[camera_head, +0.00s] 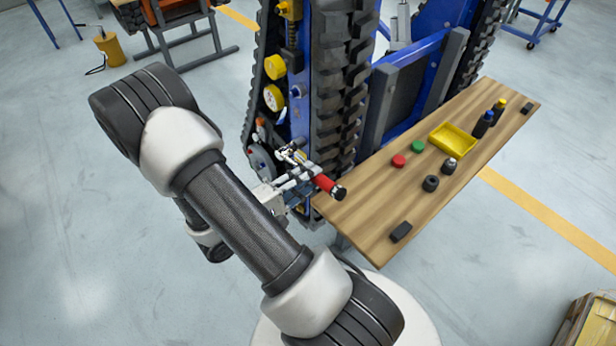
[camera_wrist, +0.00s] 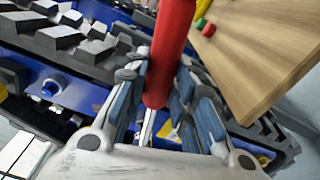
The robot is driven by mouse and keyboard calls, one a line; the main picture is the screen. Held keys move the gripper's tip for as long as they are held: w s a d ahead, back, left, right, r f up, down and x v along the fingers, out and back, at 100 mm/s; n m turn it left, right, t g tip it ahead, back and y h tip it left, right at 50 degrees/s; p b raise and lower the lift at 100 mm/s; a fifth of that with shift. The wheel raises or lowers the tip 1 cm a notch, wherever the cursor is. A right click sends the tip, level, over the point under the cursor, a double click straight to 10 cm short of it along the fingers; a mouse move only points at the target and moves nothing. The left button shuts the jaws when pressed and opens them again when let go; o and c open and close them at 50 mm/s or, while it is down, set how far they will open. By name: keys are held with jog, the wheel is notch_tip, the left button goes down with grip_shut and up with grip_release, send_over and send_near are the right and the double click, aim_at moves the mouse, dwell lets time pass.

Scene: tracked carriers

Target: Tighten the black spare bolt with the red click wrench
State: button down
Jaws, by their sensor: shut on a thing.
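The red click wrench (camera_head: 326,184) has a red handle with a black end cap. My gripper (camera_head: 302,175) is shut on it beside the blue tracked carrier (camera_head: 297,95). In the wrist view the red handle (camera_wrist: 172,45) stands between the two fingers of my gripper (camera_wrist: 160,78). The wrench's metal shaft runs on below the handle there. In the head view its far end lies near the carrier's lower side, partly hidden by my gripper. I cannot make out the black spare bolt or whether the wrench touches it.
A wooden bench (camera_head: 375,205) stands to the right, its near corner close to the wrench handle. It bears a yellow tray (camera_head: 453,142), red (camera_head: 398,160) and green (camera_head: 418,146) round pieces, bottles and dark parts. The black track (camera_head: 338,90) rises behind my gripper.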

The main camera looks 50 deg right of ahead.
jog(key=r+n+p, duration=0.1)
jog(key=w+r+n+p, duration=0.1)
jog(key=r+p, duration=0.1)
jog(key=shift+d+r+n, duration=0.1)
jog(key=shift+n, duration=0.3)
dwell(0.4)
jog(key=shift+r+p, duration=0.1)
jog(key=shift+p, duration=0.3)
jog(key=shift+w+d+r+n+p, duration=0.1)
jog(key=shift+w+r+n+p, duration=0.3)
jog(key=shift+n+p, duration=0.2)
jog(key=shift+r, duration=0.15)
jog(key=w+d+r+n+p, duration=0.1)
jog(key=w+r+n+p, duration=0.3)
jog(key=w+n+p, duration=0.1)
jog(key=shift+w+d+r+n+p, duration=0.2)
jog(key=shift+w+r+n+p, duration=0.2)
jog(key=shift+n+p, duration=0.55)
dwell(0.5)
